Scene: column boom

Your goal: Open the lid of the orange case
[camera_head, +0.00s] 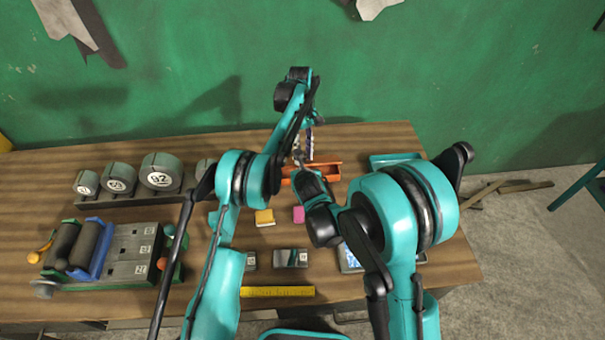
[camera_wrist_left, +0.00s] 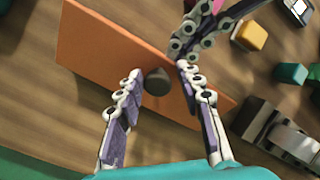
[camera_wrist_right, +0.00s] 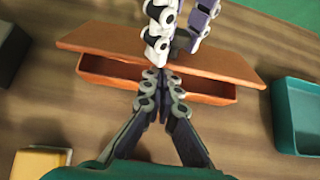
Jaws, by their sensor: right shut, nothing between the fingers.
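The orange case (camera_head: 335,174) stands on the table near its back edge. In the right wrist view its front wall (camera_wrist_right: 112,83) and a dark gap show below the lid (camera_wrist_right: 225,66), which is a flat orange plate overhanging both sides. The lid fills much of the left wrist view (camera_wrist_left: 95,45), with a dark round knob (camera_wrist_left: 157,81). My left gripper (camera_wrist_left: 158,76) has its fingers apart on both sides of the knob, with small gaps seeming to show. My right gripper (camera_wrist_right: 160,80) is shut and empty at the case's front, close to the lid's edge.
A teal tray (camera_wrist_right: 300,115) stands right of the case. A yellow block (camera_head: 264,217) and a pink block (camera_head: 299,214) lie in front. Round weights (camera_head: 160,172) and a grey-and-blue device (camera_head: 130,250) stand at the left. A green wall (camera_head: 180,70) rises behind.

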